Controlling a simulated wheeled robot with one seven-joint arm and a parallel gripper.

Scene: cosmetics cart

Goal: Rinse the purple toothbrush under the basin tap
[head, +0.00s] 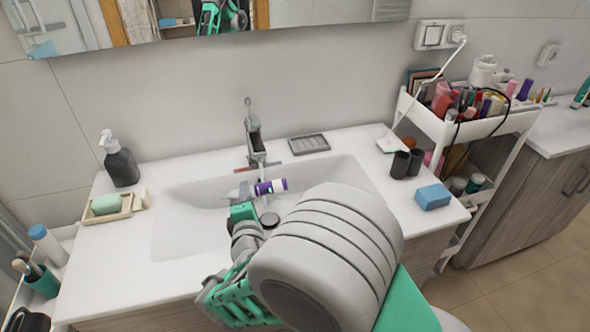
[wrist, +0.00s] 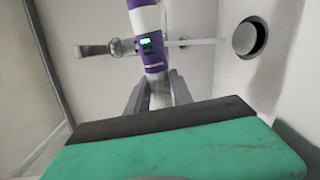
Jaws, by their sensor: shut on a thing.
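The purple toothbrush (head: 271,187), with a purple and white body, is over the basin (head: 190,230), just below the tap (head: 254,140). My gripper (head: 246,191) is shut on it. In the wrist view, the toothbrush (wrist: 149,45) stands out beyond my gripper's fingers (wrist: 158,94), with a small green patch on its side. The tap (wrist: 98,49) shows there too, and a thin pale streak, like running water, extends from it across the toothbrush towards the drain (wrist: 249,37). I cannot tell whether the streak touches it. The brush head cannot be made out.
A soap dispenser (head: 119,160) and a green soap on a dish (head: 107,205) stand left of the basin. A grey tray (head: 309,144), dark cups (head: 401,165) and a blue sponge (head: 432,196) lie to the right. A crowded cart (head: 470,123) stands beyond. The mirror (head: 300,12) hangs above.

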